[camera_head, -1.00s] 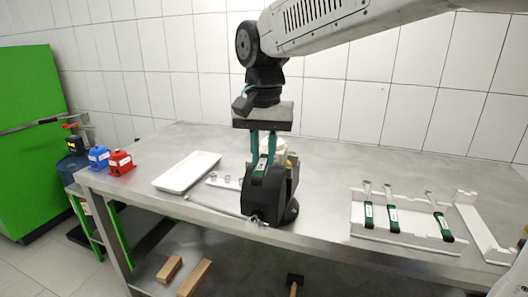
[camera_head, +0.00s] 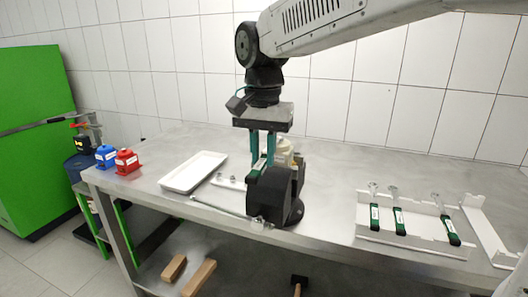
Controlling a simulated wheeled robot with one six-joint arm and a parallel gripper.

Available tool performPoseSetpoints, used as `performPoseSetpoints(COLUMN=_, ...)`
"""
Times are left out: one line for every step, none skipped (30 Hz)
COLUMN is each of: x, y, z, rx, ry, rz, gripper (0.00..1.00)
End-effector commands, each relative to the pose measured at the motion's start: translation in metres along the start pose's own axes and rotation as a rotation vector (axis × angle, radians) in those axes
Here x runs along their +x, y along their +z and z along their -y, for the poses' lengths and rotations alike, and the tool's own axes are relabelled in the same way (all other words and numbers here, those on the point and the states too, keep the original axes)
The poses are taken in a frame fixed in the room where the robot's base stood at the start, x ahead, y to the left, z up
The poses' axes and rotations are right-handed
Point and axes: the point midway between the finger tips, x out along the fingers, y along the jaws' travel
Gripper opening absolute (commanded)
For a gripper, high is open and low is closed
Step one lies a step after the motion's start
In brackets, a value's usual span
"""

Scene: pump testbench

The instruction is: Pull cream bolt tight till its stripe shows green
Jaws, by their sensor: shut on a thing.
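My gripper (camera_head: 262,158) points down over the bench behind a black rounded housing (camera_head: 275,195). Its two teal fingers are closed on a green handle with a white label (camera_head: 258,166), which looks like a wrench handle. The housing hides the lower fingertips and the rest of that tool. A cream pump part (camera_head: 285,150) shows just right of the fingers, partly covered. I cannot make out the cream bolt or any stripe colour; they are hidden or too small.
A white rack (camera_head: 415,245) at the right holds three green-handled wrenches (camera_head: 398,221). A white tray (camera_head: 193,171) and a long metal bar (camera_head: 215,207) lie left of the housing. Red (camera_head: 127,162) and blue (camera_head: 106,157) blocks stand at the far left. The bench's back right is clear.

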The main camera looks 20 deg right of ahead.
Motion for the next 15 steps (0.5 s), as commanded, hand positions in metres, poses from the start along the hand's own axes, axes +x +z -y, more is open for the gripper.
performPoseSetpoints(x=-0.0006, y=-0.0003, z=0.0031, rx=0.01, ry=-0.004, rz=-0.002, gripper=0.0)
performPoseSetpoints(x=-0.0005, y=-0.0003, z=0.0041, rx=0.017, ry=-0.004, rz=-0.001, gripper=0.0)
performPoseSetpoints(x=-0.0005, y=-0.0003, z=0.0054, rx=0.026, ry=-0.004, rz=-0.001, gripper=0.0)
performPoseSetpoints(x=-0.0006, y=-0.0003, z=0.0064, rx=0.032, ry=-0.004, rz=-0.002, gripper=0.0)
performPoseSetpoints(x=-0.0006, y=-0.0004, z=0.0073, rx=0.039, ry=-0.005, rz=-0.002, gripper=0.0)
performPoseSetpoints(x=-0.0007, y=-0.0004, z=0.0084, rx=0.048, ry=-0.005, rz=-0.002, gripper=0.0)
performPoseSetpoints(x=-0.0008, y=-0.0004, z=0.0091, rx=0.053, ry=-0.005, rz=-0.002, gripper=0.0)
performPoseSetpoints(x=-0.0009, y=-0.0005, z=0.0098, rx=0.057, ry=-0.005, rz=-0.002, gripper=0.0)
performPoseSetpoints(x=-0.001, y=-0.0005, z=0.0105, rx=0.063, ry=-0.006, rz=-0.002, gripper=0.0)
performPoseSetpoints(x=-0.001, y=-0.0005, z=0.0109, rx=0.066, ry=-0.006, rz=-0.002, gripper=0.0)
performPoseSetpoints(x=-0.0011, y=-0.0005, z=0.0111, rx=0.069, ry=-0.006, rz=-0.002, gripper=0.0)
performPoseSetpoints(x=-0.0011, y=-0.0005, z=0.0114, rx=0.071, ry=-0.006, rz=-0.002, gripper=0.0)
performPoseSetpoints(x=-0.0011, y=-0.0006, z=0.0114, rx=0.072, ry=-0.006, rz=-0.002, gripper=0.0)
performPoseSetpoints(x=-0.0011, y=-0.0006, z=0.0115, rx=0.072, ry=-0.006, rz=-0.002, gripper=0.0)
performPoseSetpoints(x=-0.0011, y=-0.0006, z=0.0115, rx=0.072, ry=-0.006, rz=-0.002, gripper=0.0)
